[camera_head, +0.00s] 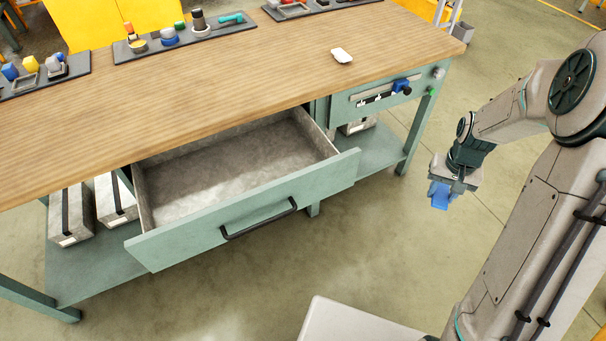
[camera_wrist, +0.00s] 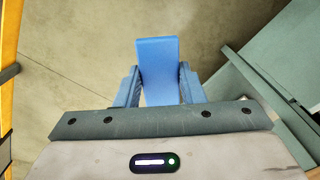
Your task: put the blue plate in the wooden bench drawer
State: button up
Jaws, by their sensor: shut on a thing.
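The blue plate (camera_wrist: 157,62) is a flat blue piece held between the two fingers of my gripper (camera_wrist: 159,85) in the wrist view. In the head view my gripper (camera_head: 447,188) hangs in the air right of the bench, with the blue plate (camera_head: 439,199) at its tip. The wooden-topped bench (camera_head: 190,95) has a green drawer (camera_head: 262,208) pulled open, with a black handle. The drawer's grey inside looks empty. The gripper is apart from the drawer, to its right.
Trays with small parts (camera_head: 180,38) stand along the back of the benchtop. A white object (camera_head: 341,55) lies near its right end. Grey boxes (camera_head: 115,200) sit on the lower shelf. The floor between the drawer and my arm is clear.

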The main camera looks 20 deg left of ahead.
aim_at(275, 169)
jog(key=u, duration=1.1)
jog(key=i, duration=1)
